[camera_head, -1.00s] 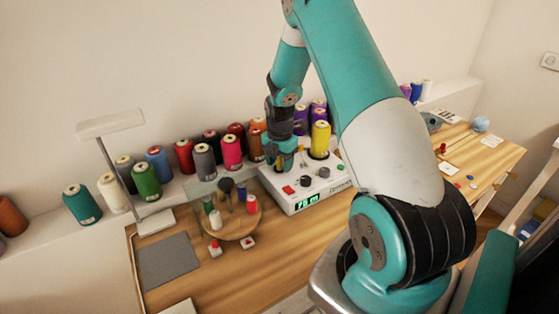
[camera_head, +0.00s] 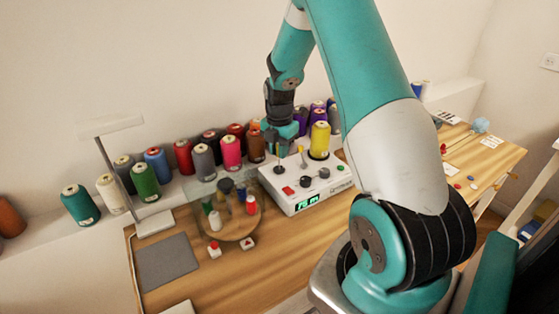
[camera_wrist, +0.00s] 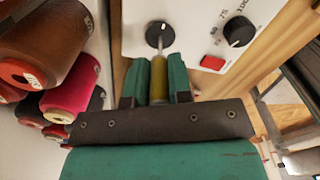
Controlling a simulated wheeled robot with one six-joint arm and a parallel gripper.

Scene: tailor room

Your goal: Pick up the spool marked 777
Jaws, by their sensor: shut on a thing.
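My gripper (camera_head: 279,150) is over the left part of the white control box (camera_head: 330,188). In the wrist view its green fingers are shut on the olive-yellow handle (camera_wrist: 158,78) of a lever, whose thin metal rod runs to a round black socket (camera_wrist: 159,35). Small spools stand on a round wooden disc (camera_head: 236,230) left of the box, among them a white one (camera_head: 215,220) and a red-and-blue one (camera_head: 251,205). A clear panel (camera_head: 204,240) stands in front of part of the disc. I cannot read 777 on any spool.
Large thread cones, including a pink one (camera_head: 231,153), line the ledge behind the table. A yellow cone (camera_head: 320,141) stands behind the box. A second lever (camera_head: 302,155) is beside the held one. A lamp (camera_head: 118,128) and grey mat (camera_head: 167,261) are at left.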

